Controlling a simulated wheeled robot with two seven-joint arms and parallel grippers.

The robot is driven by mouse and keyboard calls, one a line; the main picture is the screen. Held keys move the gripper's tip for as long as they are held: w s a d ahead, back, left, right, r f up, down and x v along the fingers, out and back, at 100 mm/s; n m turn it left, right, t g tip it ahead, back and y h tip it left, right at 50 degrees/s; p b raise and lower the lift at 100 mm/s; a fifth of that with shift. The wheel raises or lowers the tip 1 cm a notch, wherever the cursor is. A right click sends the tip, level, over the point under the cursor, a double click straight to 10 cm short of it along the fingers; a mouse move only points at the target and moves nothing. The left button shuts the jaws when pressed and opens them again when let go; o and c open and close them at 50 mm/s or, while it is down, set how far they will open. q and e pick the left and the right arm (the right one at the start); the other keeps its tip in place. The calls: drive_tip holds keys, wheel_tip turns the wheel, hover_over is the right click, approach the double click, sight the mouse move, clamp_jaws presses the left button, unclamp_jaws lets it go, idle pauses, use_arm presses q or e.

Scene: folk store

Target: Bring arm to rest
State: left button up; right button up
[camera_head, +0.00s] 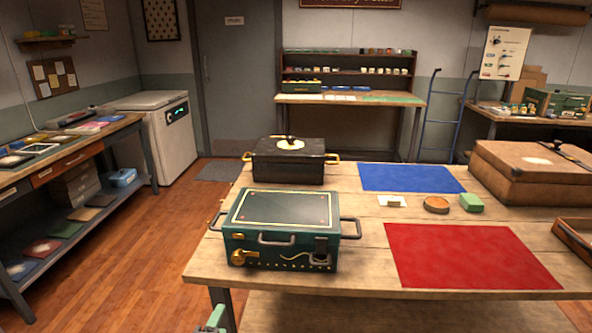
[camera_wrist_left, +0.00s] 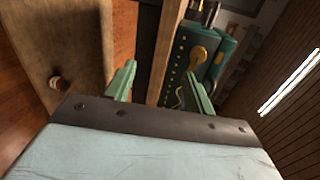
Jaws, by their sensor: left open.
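My left gripper (camera_wrist_left: 160,82) is open and empty; its two green fingers stand well apart in the left wrist view. In the head view only a small green part of it (camera_head: 213,318) shows at the bottom edge, in front of the table's near left corner. The green metal case (camera_head: 280,228) with side handles and a gold latch stands shut on the wooden table (camera_head: 360,270). In the left wrist view the case (camera_wrist_left: 190,55) shows beyond the fingers, apart from them. My right gripper is not in view.
On the table are a black case (camera_head: 288,165), a blue mat (camera_head: 410,178), a red mat (camera_head: 468,256), a green block (camera_head: 471,202), a round brown item (camera_head: 436,205) and a large brown box (camera_head: 530,177). Wooden floor (camera_head: 130,255) is free left of the table.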

use_arm(q)
drive_tip(key=s+a+f+n+g+p, duration=0.2)
drive_tip(key=s+f+n+g+p, duration=0.15)
drive_tip(key=s+f, duration=0.55)
drive_tip(key=s+a+f+n+g+p, duration=0.2)
drive_tip(key=s+f+n+g+p, duration=0.15)
drive_tip(key=s+f, duration=0.5)
drive_tip(key=s+f+n+g+p, duration=0.3)
drive_tip(key=s+f+n, duration=0.1)
drive_tip(key=s, duration=1)
drive_tip(key=s+a+f+n+g+p, duration=0.1)
drive_tip(key=s+f+n+g, duration=0.3)
drive_tip(key=s, duration=0.9)
drive_tip(key=shift+s+a+f+n+g+p, duration=0.3)
drive_tip(key=shift+n+p, duration=0.3)
drive_tip(key=shift+p, duration=0.3)
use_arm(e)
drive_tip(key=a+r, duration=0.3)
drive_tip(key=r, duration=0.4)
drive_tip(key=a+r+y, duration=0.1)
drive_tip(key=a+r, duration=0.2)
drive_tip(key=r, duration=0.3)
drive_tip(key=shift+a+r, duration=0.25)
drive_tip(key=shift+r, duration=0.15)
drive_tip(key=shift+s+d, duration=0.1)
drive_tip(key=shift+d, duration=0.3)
